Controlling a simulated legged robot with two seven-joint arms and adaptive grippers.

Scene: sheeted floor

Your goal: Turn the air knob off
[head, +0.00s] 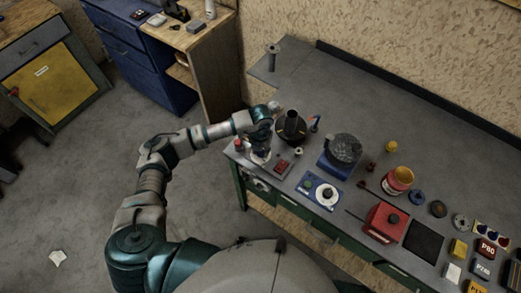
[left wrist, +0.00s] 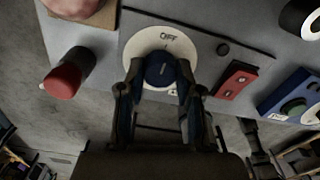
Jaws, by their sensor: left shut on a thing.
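The air knob (left wrist: 160,71) is a dark blue knob on a round white dial (left wrist: 147,42) marked OFF, at the bench's front edge in the left wrist view. My left gripper (left wrist: 157,80) has a finger on each side of the knob and is shut on it. The OFF word is just beyond the knob. The knob's pointer direction is not clear. In the head view my left gripper (head: 261,155) is at the bench's left front corner and hides the knob. My right gripper is not in view.
A red mushroom button (left wrist: 63,81) is left of the dial. A red switch box (left wrist: 237,79) and a blue panel (left wrist: 283,97) are to its right. The grey bench (head: 300,75) also carries a dark cylinder on a round base (head: 291,124). Open floor (head: 60,160) is at left.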

